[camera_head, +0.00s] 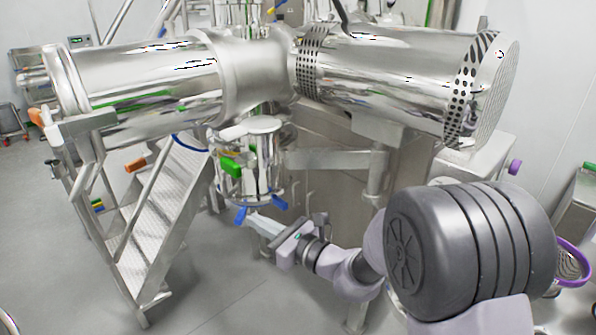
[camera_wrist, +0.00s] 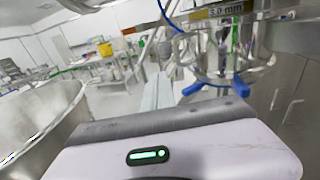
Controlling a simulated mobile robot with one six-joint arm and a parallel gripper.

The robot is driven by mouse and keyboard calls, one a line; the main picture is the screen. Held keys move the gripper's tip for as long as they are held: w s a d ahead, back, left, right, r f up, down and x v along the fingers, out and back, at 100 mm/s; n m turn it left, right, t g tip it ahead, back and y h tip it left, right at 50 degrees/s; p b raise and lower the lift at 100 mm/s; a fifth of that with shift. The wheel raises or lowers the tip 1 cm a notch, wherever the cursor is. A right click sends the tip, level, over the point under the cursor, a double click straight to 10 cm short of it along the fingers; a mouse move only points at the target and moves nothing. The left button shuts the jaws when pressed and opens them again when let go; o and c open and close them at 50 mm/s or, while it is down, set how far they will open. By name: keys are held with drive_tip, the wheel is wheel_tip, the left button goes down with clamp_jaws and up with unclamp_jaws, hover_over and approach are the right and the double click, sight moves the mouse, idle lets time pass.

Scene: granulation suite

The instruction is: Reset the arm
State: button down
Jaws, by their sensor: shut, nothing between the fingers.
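My arm reaches from the lower right of the head view toward the middle. My gripper (camera_head: 256,222) is at its end, shut and empty. It is close to the blue handles (camera_head: 242,215) under a steel vessel (camera_head: 264,165) with a green part on its side. Whether the fingers touch a handle I cannot tell.
Large horizontal steel cylinders (camera_head: 150,80) span the space above my arm. A steel cabinet (camera_head: 325,190) is behind the arm. A yellow container (camera_wrist: 105,49) is far off.

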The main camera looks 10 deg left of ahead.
drive_tip(key=s+d+r+n+g+h, duration=0.2)
drive_tip(key=s+d+r+n+g, duration=0.1)
drive_tip(key=s+n, duration=0.4)
drive_tip(key=s+d+r+n+g+h, duration=0.1)
drive_tip(key=s+d+r+n+g, duration=0.25)
drive_tip(key=s, duration=0.65)
drive_tip(key=s+d+f+n+t+h, duration=0.1)
drive_tip(key=s+d+n+h, duration=0.1)
drive_tip(key=d, duration=0.5)
drive_tip(key=s+d+f+n+t+h, duration=0.2)
drive_tip(key=s+d+n+h, duration=0.1)
drive_tip(key=d, duration=0.5)
drive_tip(key=s+d+f+n+t+h+b, duration=0.1)
drive_tip(key=s+d+n+h, duration=0.2)
drive_tip(key=s+d+h, duration=0.2)
drive_tip(key=d, duration=0.2)
drive_tip(key=shift+d+f+h, duration=0.35)
drive_tip(key=shift+h, duration=0.05)
drive_tip(key=shift+s+n, duration=0.1)
drive_tip(key=shift+n, duration=0.15)
